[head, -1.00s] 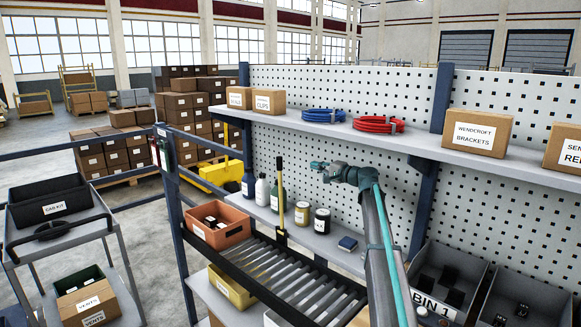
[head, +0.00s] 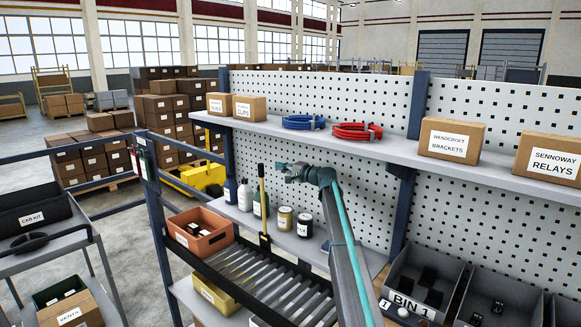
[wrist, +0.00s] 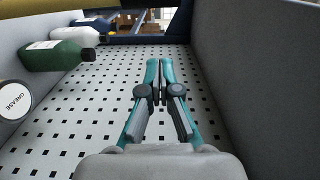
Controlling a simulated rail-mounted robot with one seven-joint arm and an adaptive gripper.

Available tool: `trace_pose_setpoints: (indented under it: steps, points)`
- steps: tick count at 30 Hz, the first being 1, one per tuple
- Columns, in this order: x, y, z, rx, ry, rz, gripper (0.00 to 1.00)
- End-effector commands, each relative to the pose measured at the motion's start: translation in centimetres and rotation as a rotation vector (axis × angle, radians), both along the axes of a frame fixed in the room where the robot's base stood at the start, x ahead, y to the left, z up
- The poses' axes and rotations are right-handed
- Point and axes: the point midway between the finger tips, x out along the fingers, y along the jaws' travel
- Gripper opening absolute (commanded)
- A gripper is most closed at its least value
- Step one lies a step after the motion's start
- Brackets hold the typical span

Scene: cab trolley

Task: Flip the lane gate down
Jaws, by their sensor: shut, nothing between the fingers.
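The lane gate (head: 262,205) is a slim yellow bar with dark ends. It stands upright at the edge of the roller lane (head: 275,283), on a black base. My gripper (head: 281,173) is just right of the gate's upper part in the head view, near its top in height, with a small gap in the picture. How far apart they are in depth I cannot tell.
Several bottles and jars stand on the shelf behind, among them a dark green bottle (wrist: 60,55) and a grease jar (wrist: 14,100). An orange bin (head: 200,235) is left of the gate. The upper shelf (head: 330,138) runs above my gripper. BIN 1 (head: 405,301) is at right.

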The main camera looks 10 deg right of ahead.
Motion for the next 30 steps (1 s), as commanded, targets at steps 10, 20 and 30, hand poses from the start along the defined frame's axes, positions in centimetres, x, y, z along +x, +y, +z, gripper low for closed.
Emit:
trace_pose_setpoints:
  steps: [10, 20, 30]
  points:
    - [-0.5, 4.0, 0.0, 0.001, 0.001, 0.002, 0.00]
    - [-0.6, 4.5, -0.2, 0.000, 0.000, 0.000, 0.00]
    - [-1.0, 4.9, -0.4, -0.012, -0.009, 0.001, 0.00]
